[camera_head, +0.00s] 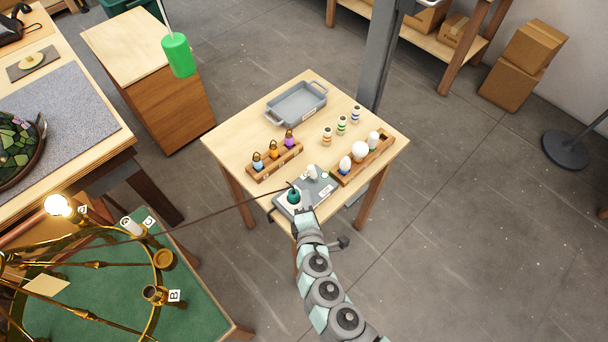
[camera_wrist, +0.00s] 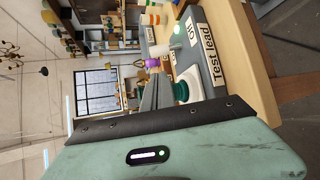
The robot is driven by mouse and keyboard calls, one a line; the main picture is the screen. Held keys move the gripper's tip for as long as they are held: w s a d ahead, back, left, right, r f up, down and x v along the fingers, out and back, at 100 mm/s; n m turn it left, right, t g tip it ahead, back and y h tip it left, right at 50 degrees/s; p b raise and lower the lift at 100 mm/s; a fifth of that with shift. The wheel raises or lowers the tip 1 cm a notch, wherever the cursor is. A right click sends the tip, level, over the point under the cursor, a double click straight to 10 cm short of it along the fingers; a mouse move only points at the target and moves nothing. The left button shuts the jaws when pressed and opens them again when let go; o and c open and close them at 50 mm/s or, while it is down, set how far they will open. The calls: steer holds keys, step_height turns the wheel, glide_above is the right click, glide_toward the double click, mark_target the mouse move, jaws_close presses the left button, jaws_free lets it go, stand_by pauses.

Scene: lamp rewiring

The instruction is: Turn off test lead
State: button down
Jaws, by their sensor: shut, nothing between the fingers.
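The grey test lead box (camera_head: 324,190) sits at the front edge of the small wooden table; its "Test lead" label (camera_wrist: 208,55) shows in the wrist view. A teal round part (camera_head: 294,196) with a dark cable (camera_head: 230,207) sits at the box's left end. A white upright piece (camera_head: 312,172) stands near the back of the box. A pale round piece (camera_wrist: 177,46) shows beside the I/O marking. My gripper (camera_head: 302,210) is shut and empty, close to the teal part; I cannot tell whether they touch. My arm hides the box's front.
The cable runs left to a brass chandelier (camera_head: 157,251) with a lit bulb (camera_head: 58,205) at A. Behind the box are a rack of padlock-like pieces (camera_head: 274,160), a bulb rack (camera_head: 362,160), striped spools (camera_head: 341,125) and a grey tray (camera_head: 296,104).

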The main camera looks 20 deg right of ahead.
mark_target(313, 174)
steer(key=shift+w, duration=0.1)
steer(key=shift+p+x, duration=0.3)
steer(key=shift+x, duration=4.65)
steer(key=shift+f+b, duration=0.15)
steer(key=shift+b, duration=0.6)
steer(key=shift+t, duration=0.3)
